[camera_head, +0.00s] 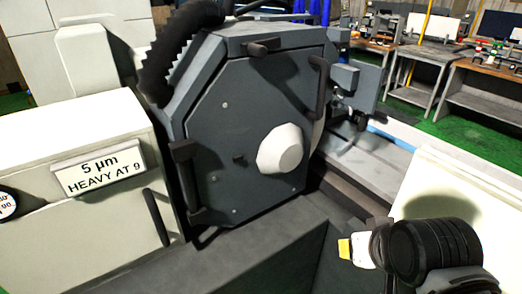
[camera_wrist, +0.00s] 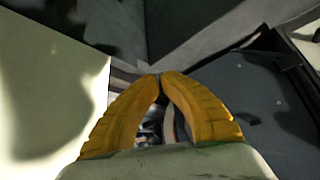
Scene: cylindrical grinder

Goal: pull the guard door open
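The guard door (camera_head: 235,135) is the dark grey, many-sided plate on the front of the wheel guard, and it looks closed. A pale faceted hub (camera_head: 282,149) stands out from it. A dark bar handle (camera_head: 320,88) is on its upper right edge, and dark hinge-like brackets are on its left edge. My gripper (camera_head: 344,249) is low at the right in the head view, apart from the door and handle. In the wrist view its yellow fingers (camera_wrist: 160,76) meet at the tips with nothing seen between them. A dark grey surface, probably the door, fills the right there.
A ribbed black hose (camera_head: 172,50) runs over the guard's left. A cream panel with a "5 µm" sign (camera_head: 103,170) is at left, with a dark bar (camera_head: 156,217) beside it. A cream machine cover (camera_head: 455,190) stands near my arm. Workbenches are behind.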

